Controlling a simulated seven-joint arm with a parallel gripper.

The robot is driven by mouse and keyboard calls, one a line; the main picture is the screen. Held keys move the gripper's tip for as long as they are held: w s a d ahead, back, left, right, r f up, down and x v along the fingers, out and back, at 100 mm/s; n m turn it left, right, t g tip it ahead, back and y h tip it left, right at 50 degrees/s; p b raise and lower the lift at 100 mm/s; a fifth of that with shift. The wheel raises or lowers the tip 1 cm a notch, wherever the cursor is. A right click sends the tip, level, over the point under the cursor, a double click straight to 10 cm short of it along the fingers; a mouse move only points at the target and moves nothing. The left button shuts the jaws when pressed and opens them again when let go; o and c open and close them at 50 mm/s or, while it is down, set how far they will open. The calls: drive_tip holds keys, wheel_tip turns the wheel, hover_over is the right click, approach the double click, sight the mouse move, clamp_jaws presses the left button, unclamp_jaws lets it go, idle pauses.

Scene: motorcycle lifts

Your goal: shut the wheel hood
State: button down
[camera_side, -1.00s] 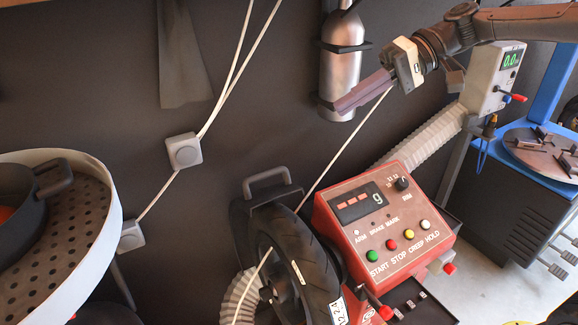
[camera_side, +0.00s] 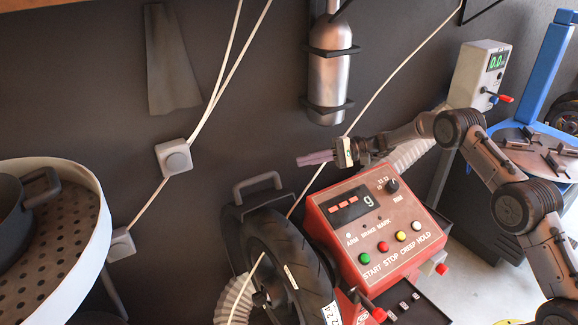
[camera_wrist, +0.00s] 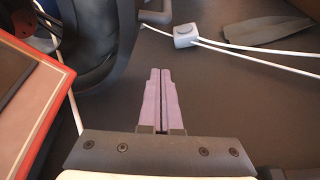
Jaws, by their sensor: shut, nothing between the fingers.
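The wheel hood (camera_side: 232,222) is a dark shell with a grey bar handle (camera_side: 258,185) on top. It stands behind and beside the black tyre (camera_side: 283,250), whose near tread is bare. My gripper (camera_side: 301,160) is shut and empty. It hangs in the air above and to the right of the handle, pointing left, apart from it. In the wrist view my two closed fingers (camera_wrist: 161,76) point up the picture. A dark curved part (camera_wrist: 105,45), likely the hood, lies beyond them to the upper left; its edges are partly cut off.
A red control box (camera_side: 372,225) with coloured buttons stands right of the tyre, below my arm. A silver bottle (camera_side: 329,75) hangs on the wall above my gripper. A white cable (camera_side: 380,90) runs behind my gripper. A perforated round tub (camera_side: 60,245) stands at the left.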

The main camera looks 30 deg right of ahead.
drive_tip(key=a, duration=0.9)
drive_tip(key=shift+s+r, duration=0.2)
drive_tip(key=shift+s, duration=0.05)
idle(0.3)
